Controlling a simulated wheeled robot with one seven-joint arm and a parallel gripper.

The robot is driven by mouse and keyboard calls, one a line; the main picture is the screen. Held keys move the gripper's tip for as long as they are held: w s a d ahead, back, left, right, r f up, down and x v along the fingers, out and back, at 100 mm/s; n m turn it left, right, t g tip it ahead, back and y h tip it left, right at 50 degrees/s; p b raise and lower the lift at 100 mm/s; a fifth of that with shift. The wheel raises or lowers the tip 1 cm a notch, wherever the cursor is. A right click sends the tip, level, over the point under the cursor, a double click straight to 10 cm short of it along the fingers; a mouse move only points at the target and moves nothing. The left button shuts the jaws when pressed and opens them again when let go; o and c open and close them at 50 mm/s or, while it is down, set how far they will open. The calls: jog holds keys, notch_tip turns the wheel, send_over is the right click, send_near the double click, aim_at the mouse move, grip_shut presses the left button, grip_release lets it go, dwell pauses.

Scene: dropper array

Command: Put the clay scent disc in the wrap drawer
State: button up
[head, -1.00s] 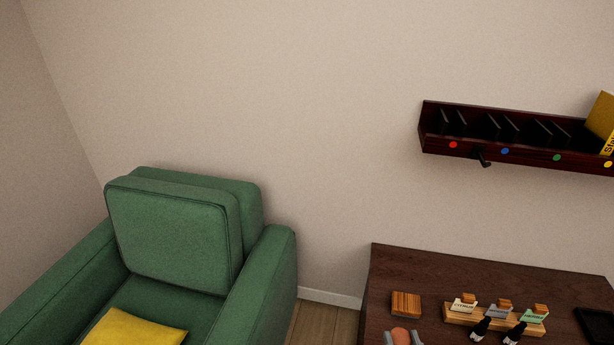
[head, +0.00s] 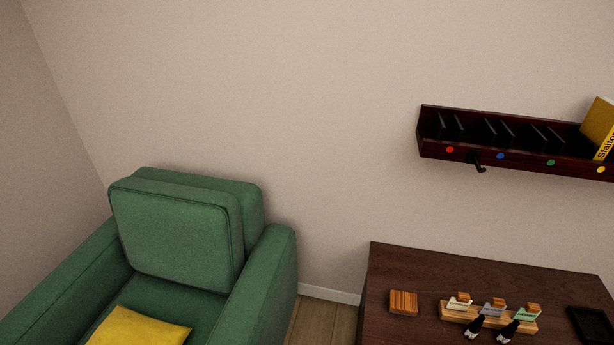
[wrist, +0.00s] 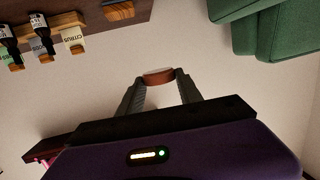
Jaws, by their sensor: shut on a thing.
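My gripper (wrist: 159,82) shows in the wrist view with its two grey fingers shut on the clay scent disc (wrist: 158,75), a reddish-brown round piece with a pale lower edge. It is held up with the wall behind it in that picture. In the head view neither my gripper nor the disc shows now. I cannot make out the wrap drawer in either view.
A dark wooden table (head: 400,270) holds a wooden block (head: 403,303), a rack (head: 455,314) with labelled cards, dark dropper bottles (head: 508,331) and a black tray (head: 592,324). A wall shelf (head: 470,158) hangs above. A green armchair (head: 180,240) stands left.

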jog(key=shift+s+a+f+y, duration=0.3)
jog(key=shift+s+a+f, duration=0.1)
jog(key=shift+a, duration=0.1)
jog(key=shift+w, duration=0.1)
